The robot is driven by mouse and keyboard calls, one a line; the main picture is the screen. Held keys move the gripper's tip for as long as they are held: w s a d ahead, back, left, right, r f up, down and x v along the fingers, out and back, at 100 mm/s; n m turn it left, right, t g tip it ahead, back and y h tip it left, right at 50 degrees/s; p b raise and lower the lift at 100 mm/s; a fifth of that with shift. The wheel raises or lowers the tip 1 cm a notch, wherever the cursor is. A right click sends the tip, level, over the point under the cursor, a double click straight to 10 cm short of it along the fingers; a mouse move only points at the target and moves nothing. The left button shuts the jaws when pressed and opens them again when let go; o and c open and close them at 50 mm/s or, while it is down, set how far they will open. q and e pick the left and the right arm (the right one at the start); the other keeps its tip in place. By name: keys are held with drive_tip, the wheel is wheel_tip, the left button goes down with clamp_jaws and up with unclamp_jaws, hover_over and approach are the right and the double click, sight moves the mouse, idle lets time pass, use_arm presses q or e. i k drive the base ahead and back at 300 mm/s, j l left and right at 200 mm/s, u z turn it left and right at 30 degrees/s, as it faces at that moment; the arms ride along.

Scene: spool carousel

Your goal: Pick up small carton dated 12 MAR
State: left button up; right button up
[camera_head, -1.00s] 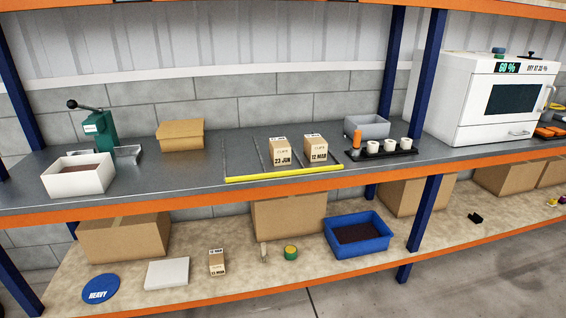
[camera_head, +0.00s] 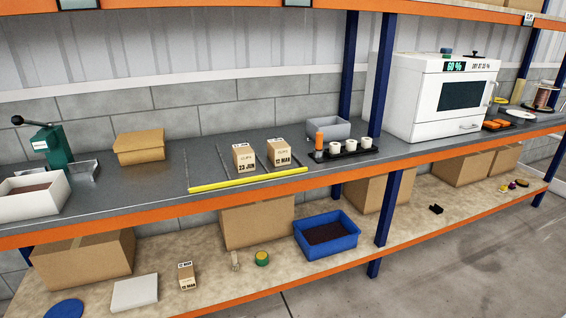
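A small carton dated 12 MAR (camera_head: 279,153) stands upright on the grey upper shelf, in a lane behind a yellow strip. Another small carton dated 23 JUN (camera_head: 244,158) stands just to its left, with a thin divider between them. A third small carton (camera_head: 187,277) stands on the lower shelf. Its label seems to end in MAR, but the day is too small to read surely. Neither of my grippers is in view.
A tray of white spools (camera_head: 352,152) and a grey bin (camera_head: 328,132) stand right of the cartons. A blue upright (camera_head: 382,75) stands before the white oven (camera_head: 425,105). A blue tray (camera_head: 325,246) is below.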

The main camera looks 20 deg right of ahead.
sight(278, 151)
drive_tip(key=i+l+z, duration=0.1)
drive_tip(key=i+l, duration=0.25)
drive_tip(key=i+l+z, duration=0.1)
drive_tip(key=i+l, duration=0.15)
drive_tip(key=i, duration=0.3)
drive_tip(key=i+l+z, duration=0.1)
drive_tip(key=i+l, duration=0.15)
drive_tip(key=i, duration=0.2)
drive_tip(key=i+l+z, duration=0.15)
drive_tip(key=i, duration=0.3)
drive_tip(key=i+l+z, duration=0.1)
drive_tip(key=i+l, duration=0.15)
drive_tip(key=i, duration=0.2)
